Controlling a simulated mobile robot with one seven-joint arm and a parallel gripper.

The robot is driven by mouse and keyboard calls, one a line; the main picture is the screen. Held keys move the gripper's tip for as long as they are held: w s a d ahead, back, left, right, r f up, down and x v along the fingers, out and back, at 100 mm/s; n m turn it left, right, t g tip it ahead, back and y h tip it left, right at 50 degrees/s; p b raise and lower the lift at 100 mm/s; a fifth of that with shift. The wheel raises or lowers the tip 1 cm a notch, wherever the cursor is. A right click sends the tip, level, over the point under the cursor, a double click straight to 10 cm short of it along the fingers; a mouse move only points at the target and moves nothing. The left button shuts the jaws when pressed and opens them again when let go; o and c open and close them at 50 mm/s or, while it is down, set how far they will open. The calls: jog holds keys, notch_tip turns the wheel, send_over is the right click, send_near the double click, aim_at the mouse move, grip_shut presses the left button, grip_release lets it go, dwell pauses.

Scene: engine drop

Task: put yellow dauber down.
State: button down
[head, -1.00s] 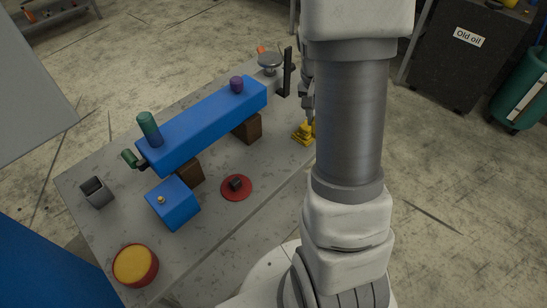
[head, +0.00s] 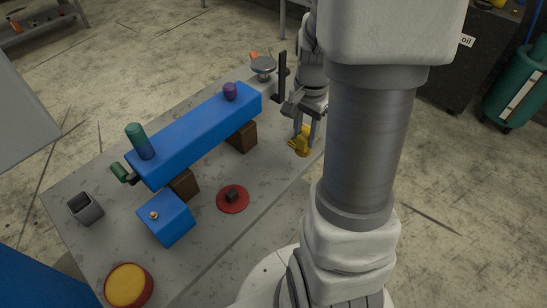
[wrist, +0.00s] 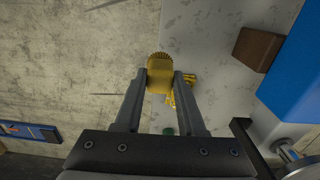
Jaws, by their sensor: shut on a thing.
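My gripper (head: 304,128) is over the right edge of the grey table in the head view, its fingers pointing down. In the wrist view, my gripper (wrist: 161,78) is shut on the yellow dauber (wrist: 159,66), whose round, ridged end shows between the fingertips. The yellow dauber (head: 300,146) also shows in the head view below the fingers, close to the tabletop. Whether it touches the table is unclear. More yellow parts (wrist: 184,91) show beside the right finger in the wrist view; I cannot tell whether they belong to the dauber.
A long blue block (head: 200,132) lies on brown supports on the grey table (head: 268,190). A red disc (head: 233,199), blue cube (head: 167,221), yellow-topped red tin (head: 127,287) and grey cup (head: 84,208) stand nearer. A black upright (head: 281,75) stands behind my gripper. Bare tabletop lies left of the dauber.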

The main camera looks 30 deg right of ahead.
jog(key=shift+w+a+f, duration=0.65)
jog(key=shift+a+f, duration=0.4)
jog(key=shift+f, duration=0.3)
jog(key=shift+w+a+f, duration=0.7)
jog(key=shift+a+f, duration=0.35)
jog(key=shift+f, duration=0.3)
jog(key=shift+w+a+f, duration=0.65)
jog(key=shift+a+f, duration=0.4)
jog(key=shift+f, duration=0.3)
jog(key=c, duration=0.5)
grip_release()
